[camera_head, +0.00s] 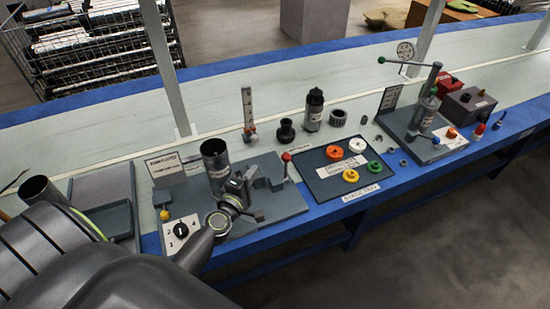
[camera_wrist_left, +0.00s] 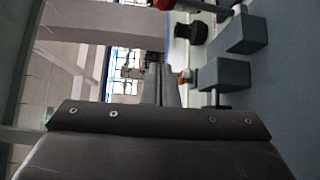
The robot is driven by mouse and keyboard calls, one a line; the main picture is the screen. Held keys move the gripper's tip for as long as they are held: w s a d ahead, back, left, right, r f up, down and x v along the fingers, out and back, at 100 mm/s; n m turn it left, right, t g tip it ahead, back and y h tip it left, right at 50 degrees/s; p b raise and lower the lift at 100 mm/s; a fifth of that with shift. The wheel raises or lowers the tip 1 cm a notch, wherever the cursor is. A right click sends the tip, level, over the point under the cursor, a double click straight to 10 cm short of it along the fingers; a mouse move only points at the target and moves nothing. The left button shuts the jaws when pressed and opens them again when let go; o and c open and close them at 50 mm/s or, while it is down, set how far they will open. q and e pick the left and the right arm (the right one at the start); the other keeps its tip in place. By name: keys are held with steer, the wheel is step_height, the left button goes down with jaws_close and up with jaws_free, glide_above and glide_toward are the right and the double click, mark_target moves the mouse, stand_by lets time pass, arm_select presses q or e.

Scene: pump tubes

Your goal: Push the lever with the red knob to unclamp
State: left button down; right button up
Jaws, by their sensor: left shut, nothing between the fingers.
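The lever with the red knob (camera_head: 286,157) stands upright at the right part of a grey clamp fixture plate (camera_head: 285,205). A red knob (camera_wrist_left: 196,5) also shows at the top edge of the left wrist view, cut off by the frame. My left gripper (camera_head: 246,183) is over the fixture, left of the red knob and apart from it. Its fingers (camera_wrist_left: 159,85) are shut with nothing between them. A dark grey tube (camera_head: 214,158) stands upright just behind the gripper. My left arm and hand hide part of the fixture. My right gripper is not in view.
Grey blocks (camera_wrist_left: 222,74) stand beside the fingers in the wrist view. A switch box (camera_head: 180,234) is at the front left. A press (camera_head: 428,110) stands farther right.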

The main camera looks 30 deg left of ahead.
arm_select(q)
steer(key=w, duration=0.3)
steer(key=w+d, duration=0.1)
steer(key=w, duration=0.2)
steer(key=w+d, duration=0.1)
steer(key=w, duration=0.2)
steer(key=shift+w+f, duration=0.1)
steer(key=shift+f, duration=0.05)
steer(key=shift+d, duration=0.45)
